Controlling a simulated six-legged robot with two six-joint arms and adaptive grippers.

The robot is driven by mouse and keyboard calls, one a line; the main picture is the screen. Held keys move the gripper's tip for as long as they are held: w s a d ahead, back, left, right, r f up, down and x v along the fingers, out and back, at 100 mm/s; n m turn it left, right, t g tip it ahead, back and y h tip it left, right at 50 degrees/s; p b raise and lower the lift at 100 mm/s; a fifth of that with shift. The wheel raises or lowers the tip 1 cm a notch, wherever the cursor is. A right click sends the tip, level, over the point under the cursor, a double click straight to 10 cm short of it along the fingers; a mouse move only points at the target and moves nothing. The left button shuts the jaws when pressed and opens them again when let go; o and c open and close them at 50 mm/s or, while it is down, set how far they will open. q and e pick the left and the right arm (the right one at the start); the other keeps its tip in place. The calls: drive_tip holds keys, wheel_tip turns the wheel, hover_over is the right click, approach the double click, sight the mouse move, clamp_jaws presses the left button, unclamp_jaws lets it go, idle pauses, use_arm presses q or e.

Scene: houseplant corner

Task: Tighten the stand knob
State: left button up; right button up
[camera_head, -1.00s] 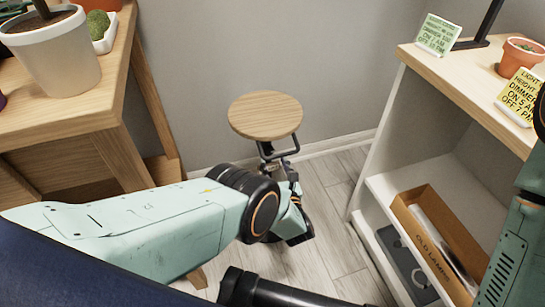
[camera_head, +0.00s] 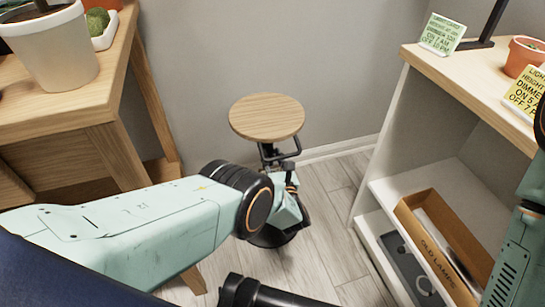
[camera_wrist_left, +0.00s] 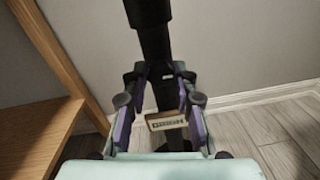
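The stand has a round wooden top (camera_head: 266,118) on a dark post, which also shows in the left wrist view (camera_wrist_left: 154,35). Its dark round base (camera_head: 270,238) is on the floor, partly behind my arm. My left gripper (camera_wrist_left: 161,75) is low at the stand, its two purple-lined fingers apart on either side of the post. A small tan plate with dark lettering (camera_wrist_left: 166,121) shows between the fingers. I cannot make out the knob clearly; dark parts near the fingertips cover that spot. My right gripper is out of view; only part of my right arm shows at the right edge.
A wooden plant table (camera_head: 100,105) stands at the left with a white pot (camera_head: 55,52). A shelf unit (camera_head: 415,105) stands at the right, with cards, an orange pot and an "OLD LAMPS" box (camera_head: 435,235). The wall is close behind the stand. Floor between stand and shelf is free.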

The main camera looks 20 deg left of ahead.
use_arm(q)
clamp_jaws()
